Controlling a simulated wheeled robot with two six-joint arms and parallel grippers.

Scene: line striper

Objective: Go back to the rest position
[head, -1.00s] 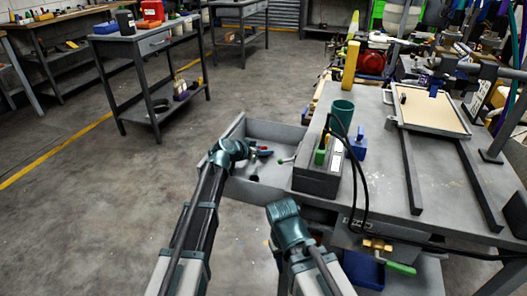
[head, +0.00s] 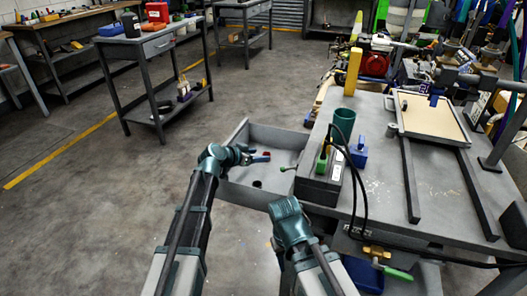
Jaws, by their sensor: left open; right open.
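My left gripper (head: 254,155) is over the left part of the open grey drawer (head: 233,187), with its jaws apart and pointing right. I see nothing held in it. A small red item shows at its jaw tips; I cannot tell whether it is part of the gripper. My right arm comes in from the bottom and its wrist (head: 291,222) is in front of the workbench's near left corner. The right gripper's fingers are hidden behind that wrist.
The grey workbench (head: 385,190) carries a dark box (head: 318,187), a green cup (head: 343,122), a blue block (head: 358,154) and a framed tray (head: 432,118). Black cables loop over its front edge. A green-handled valve (head: 397,273) sits below. Open floor lies left.

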